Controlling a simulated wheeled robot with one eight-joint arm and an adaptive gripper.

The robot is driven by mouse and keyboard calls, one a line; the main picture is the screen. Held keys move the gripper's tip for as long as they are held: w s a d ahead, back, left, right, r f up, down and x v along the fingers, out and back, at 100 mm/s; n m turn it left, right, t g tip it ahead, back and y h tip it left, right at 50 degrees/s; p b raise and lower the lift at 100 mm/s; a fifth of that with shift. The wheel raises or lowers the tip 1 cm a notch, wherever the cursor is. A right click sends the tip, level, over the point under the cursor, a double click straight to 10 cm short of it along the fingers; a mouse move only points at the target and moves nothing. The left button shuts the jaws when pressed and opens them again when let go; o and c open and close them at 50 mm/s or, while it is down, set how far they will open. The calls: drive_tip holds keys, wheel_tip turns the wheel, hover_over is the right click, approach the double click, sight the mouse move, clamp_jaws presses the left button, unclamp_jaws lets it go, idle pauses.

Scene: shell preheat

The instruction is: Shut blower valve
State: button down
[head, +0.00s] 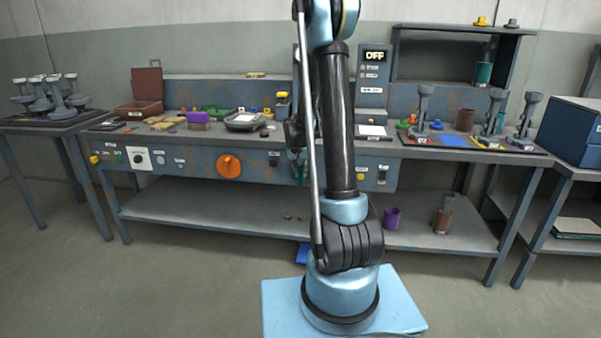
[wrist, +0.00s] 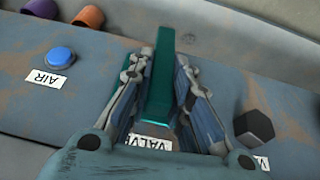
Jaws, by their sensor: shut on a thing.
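The valve handle is a long teal bar (wrist: 160,85) in the wrist view, on the blue-grey panel (wrist: 60,115) above a white label (wrist: 150,143) that reads VALVE. My gripper (wrist: 164,62) has a finger on each side of the bar and is shut on it. The bar's end sticks out past the fingertips. In the head view a bit of teal (head: 300,172) shows beside my arm at the front of the bench. My arm hides most of the gripper and valve there.
A blue button (wrist: 60,57) marked AIR and a black knob (wrist: 254,126) flank the valve. The bench front also carries a large orange knob (head: 229,166). A display (head: 375,57) reads OFF. The lower shelf (head: 200,209) holds a purple cup (head: 391,218). Floor in front is open.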

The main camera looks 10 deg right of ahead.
drive_tip(key=shift+w+a+f+n+g+h, duration=0.15)
drive_tip(key=shift+a+f+n+g+h, duration=0.45)
drive_tip(key=shift+h, duration=2.05)
drive_tip(key=shift+w+a+f+n+g+h, duration=0.1)
drive_tip(key=shift+a+f+n+g+h, duration=0.5)
drive_tip(key=shift+h, duration=2)
drive_tip(key=shift+w+a+f+n+g+h, duration=0.15)
drive_tip(key=shift+n+h, duration=0.85)
drive_tip(key=shift+h, duration=1.65)
drive_tip(key=shift+f, duration=0.1)
drive_tip(key=c, duration=1.5)
unclamp_jaws()
drive_tip(key=shift+d, duration=0.1)
drive_tip(key=a, duration=0.7)
drive_tip(key=shift+s+a+f, duration=0.1)
drive_tip(key=shift+s+a, duration=0.15)
drive_tip(key=shift+a, duration=0.05)
